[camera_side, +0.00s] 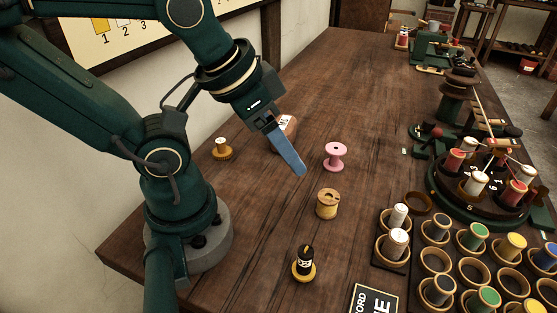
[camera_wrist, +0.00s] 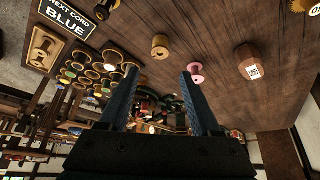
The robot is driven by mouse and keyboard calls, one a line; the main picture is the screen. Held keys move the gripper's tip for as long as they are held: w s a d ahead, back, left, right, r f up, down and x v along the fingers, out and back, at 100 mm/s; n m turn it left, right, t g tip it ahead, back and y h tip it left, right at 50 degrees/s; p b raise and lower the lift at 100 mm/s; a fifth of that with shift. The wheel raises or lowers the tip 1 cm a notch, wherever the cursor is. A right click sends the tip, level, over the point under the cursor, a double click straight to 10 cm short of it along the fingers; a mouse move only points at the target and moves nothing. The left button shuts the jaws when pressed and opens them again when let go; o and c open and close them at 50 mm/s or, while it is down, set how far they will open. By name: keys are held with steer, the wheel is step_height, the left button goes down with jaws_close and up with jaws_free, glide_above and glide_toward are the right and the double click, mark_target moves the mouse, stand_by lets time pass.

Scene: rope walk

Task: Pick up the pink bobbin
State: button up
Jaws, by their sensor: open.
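The pink bobbin (camera_side: 335,156) stands upright and empty on the wooden table, right of my gripper in the side view. In the wrist view the pink bobbin (camera_wrist: 196,73) shows just beyond the tip of the right finger. My gripper (camera_side: 300,170) is above the table, with its blue fingers tilted down and to the right. In the wrist view my gripper (camera_wrist: 160,75) has its two fingers spread apart with nothing between the tips. The gripper and the pink bobbin look apart. The gap in depth is hard to judge.
A yellow-tan spool (camera_side: 327,204) stands nearby. A brown labelled piece (camera_side: 288,127) is partly behind my gripper. A black-wound spool (camera_side: 305,262) and a small white-topped spool (camera_side: 221,149) stand on the table. Racked spools (camera_side: 474,237) and a round carousel (camera_side: 440,190) crowd the right.

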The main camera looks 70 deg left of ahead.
steer(key=shift+o, duration=1.3)
steer(key=m+g+y, duration=0.2)
steer(key=m+y, duration=1)
steer(key=m, duration=0.6)
glide_above(338, 154)
steer(key=a, duration=0.2)
steer(key=f, duration=0.6)
steer(key=shift+s+a, duration=0.2)
steer(key=shift+s, duration=0.05)
steer(key=f, duration=0.1)
steer(key=w+f+m, duration=0.1)
steer(key=d+f+m, duration=0.1)
steer(key=f, duration=0.1)
steer(key=shift+w+d+t+y, duration=0.1)
steer(key=shift+w+t+y, duration=0.1)
steer(key=shift+t+y, duration=0.15)
steer(key=f, duration=0.1)
steer(key=f+m, duration=0.1)
steer(key=f, duration=0.1)
steer(key=shift+s+d+f, duration=0.2)
steer(key=shift+s+d, duration=0.15)
steer(key=shift+d, duration=0.05)
steer(key=shift+a+f+m, duration=0.1)
steer(key=shift+f+m, duration=0.1)
steer(key=shift+m, duration=0.1)
steer(key=shift+x, duration=2.35)
